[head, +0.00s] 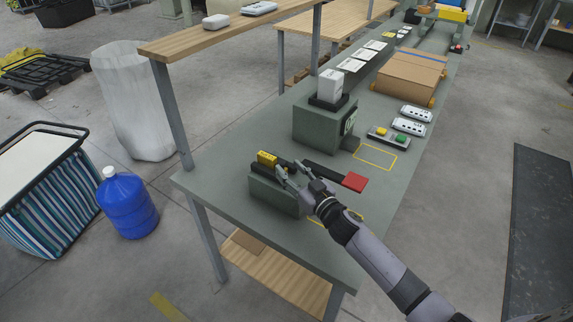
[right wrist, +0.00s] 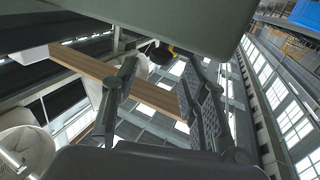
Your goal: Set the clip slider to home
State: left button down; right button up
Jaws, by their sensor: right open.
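A yellow block (head: 267,158), which looks like the clip slider, sits at the left end of a dark rail on top of a low green box (head: 273,194) near the bench's front left. My right gripper (head: 291,174) is open just right of the yellow block, at the box's right end. It looks apart from the block, though contact is hard to judge. In the right wrist view my two fingers (right wrist: 163,95) are spread, with nothing held between them. A small dark and yellow thing (right wrist: 160,53) shows beyond them, partly hidden. My left gripper is not in view.
A dark bar with a red plate (head: 355,181) lies behind my gripper. A taller green box (head: 318,128) with a white block (head: 330,84) stands farther back. Yellow-outlined bench space (head: 375,157) is clear. A shelf post (head: 171,115) rises at the left.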

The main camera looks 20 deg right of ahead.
jog(key=shift+x, duration=1.4)
jog(key=shift+c, duration=0.2)
jog(key=shift+f, duration=0.1)
grip_shut()
